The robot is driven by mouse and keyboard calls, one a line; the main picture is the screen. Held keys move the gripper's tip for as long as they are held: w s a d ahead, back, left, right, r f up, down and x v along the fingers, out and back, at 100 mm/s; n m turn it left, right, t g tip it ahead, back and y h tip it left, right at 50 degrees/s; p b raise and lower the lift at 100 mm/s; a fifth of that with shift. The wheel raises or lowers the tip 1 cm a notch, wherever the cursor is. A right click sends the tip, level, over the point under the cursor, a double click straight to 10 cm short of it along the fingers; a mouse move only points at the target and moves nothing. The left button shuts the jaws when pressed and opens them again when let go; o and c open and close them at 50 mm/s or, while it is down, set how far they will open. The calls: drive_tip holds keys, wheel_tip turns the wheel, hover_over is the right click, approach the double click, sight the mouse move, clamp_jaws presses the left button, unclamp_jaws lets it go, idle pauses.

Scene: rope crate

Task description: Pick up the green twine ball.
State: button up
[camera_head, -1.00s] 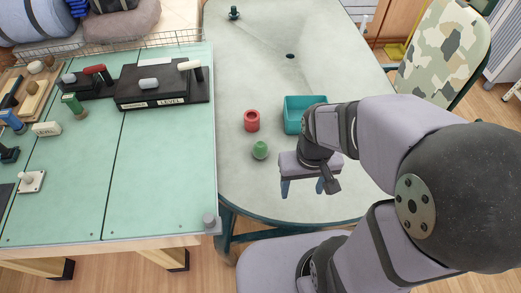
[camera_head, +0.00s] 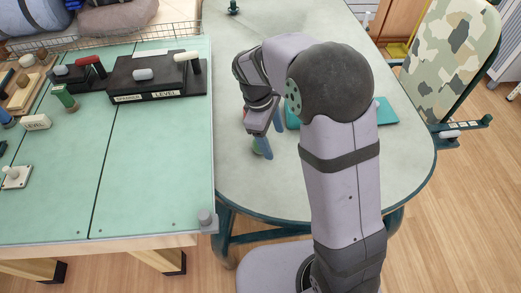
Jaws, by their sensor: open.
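The green twine ball (camera_head: 255,148) rests on the grey-green oval table (camera_head: 235,185), near its left side. It is partly hidden behind a blue finger of my gripper. My gripper (camera_head: 272,141) is open, with its blue fingers pointing down at or just above the ball. I cannot tell from this view whether the ball lies between the fingers or behind them, or whether they touch it.
A teal crate (camera_head: 386,112) stands on the table, mostly hidden behind my arm. The red cup is almost wholly hidden behind my gripper. A green workbench (camera_head: 150,180) with blocks and tools adjoins on the left. The table's front left is clear.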

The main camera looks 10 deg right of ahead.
drive_tip(key=w+a+f+n+b, duration=0.1)
drive_tip(key=w+f+n, duration=0.1)
drive_tip(key=w+a+f+n+h, duration=0.1)
drive_tip(key=w+a+f+n, duration=0.1)
drive_tip(key=w, duration=0.1)
drive_tip(key=w+a+f+n+b, duration=0.1)
drive_tip(key=w+a+f+n, duration=0.1)
drive_tip(key=shift+w+a+f+n+t+h+b, duration=0.2)
drive_tip(key=shift+w+n+t+h+b, duration=0.1)
drive_tip(key=shift+t+h+b, duration=0.1)
drive_tip(key=shift+p+x, duration=0.8)
drive_tip(key=shift+x, duration=2.85)
drive_tip(key=shift+r, duration=0.1)
drive_tip(key=c, duration=1.3)
